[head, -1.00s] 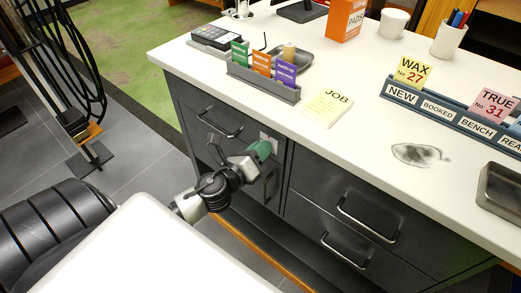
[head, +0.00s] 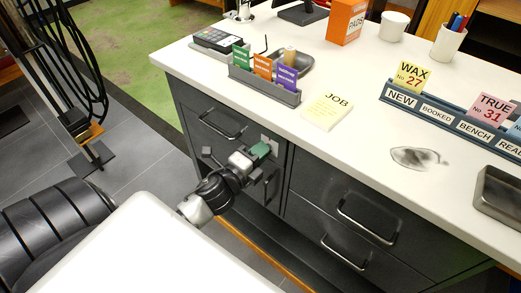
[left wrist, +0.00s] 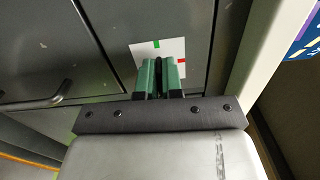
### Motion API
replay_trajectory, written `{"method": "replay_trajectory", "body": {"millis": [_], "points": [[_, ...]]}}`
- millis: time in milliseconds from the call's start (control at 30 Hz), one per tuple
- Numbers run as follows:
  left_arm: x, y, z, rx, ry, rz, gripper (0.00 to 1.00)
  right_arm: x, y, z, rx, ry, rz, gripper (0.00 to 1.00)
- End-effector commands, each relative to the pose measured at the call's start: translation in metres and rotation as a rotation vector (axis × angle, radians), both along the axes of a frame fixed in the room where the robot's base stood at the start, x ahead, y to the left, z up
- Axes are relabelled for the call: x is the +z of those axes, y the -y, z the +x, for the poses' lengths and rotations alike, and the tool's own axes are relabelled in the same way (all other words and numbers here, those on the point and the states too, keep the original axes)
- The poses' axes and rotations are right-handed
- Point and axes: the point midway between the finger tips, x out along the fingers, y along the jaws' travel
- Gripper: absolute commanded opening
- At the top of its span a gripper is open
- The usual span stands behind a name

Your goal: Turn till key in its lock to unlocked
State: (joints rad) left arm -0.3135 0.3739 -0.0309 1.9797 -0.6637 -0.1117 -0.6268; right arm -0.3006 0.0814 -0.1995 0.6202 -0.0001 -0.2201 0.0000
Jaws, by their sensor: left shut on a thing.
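The till lock's white plate (left wrist: 174,47) is on the grey counter front, with a green mark at its upper edge and a red mark at its right edge in the left wrist view. A sliver of it shows in the head view (head: 272,140). My left gripper (left wrist: 163,66) has its green fingertips at the middle of this plate. It is shut on the till key, which is mostly hidden between the fingers, so its angle is unclear. In the head view my left gripper (head: 262,150) reaches the upper left drawer front. My right gripper is not in view.
Drawer handles stick out near the lock, one at the upper left (head: 220,123) and one at the right (head: 367,220). The white countertop (head: 330,150) overhangs the drawers and bears a card rack (head: 262,88), a job pad (head: 327,110) and a card terminal (head: 218,38).

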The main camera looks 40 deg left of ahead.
Motion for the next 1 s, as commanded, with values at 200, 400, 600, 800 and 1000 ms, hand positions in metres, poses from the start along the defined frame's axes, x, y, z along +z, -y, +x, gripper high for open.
{"method": "replay_trajectory", "body": {"millis": [200, 400, 600, 800, 1000], "points": [[0.0007, -0.0001, 0.0003, 0.001, -0.004, -0.061, 0.00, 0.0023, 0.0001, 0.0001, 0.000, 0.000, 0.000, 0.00], [0.0004, -0.0003, 0.0003, 0.001, -0.005, -0.079, 0.00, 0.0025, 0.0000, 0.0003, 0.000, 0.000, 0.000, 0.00], [0.0004, -0.0002, 0.0003, 0.001, -0.005, -0.081, 0.00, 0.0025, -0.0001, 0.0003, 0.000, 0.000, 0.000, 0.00], [0.0004, 0.0000, 0.0004, 0.001, -0.005, -0.080, 0.19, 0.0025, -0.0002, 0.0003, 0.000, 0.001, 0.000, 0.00], [-0.0001, 0.0000, 0.0002, 0.000, -0.006, -0.079, 0.32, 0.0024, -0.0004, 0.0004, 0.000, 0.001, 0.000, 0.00]]}}
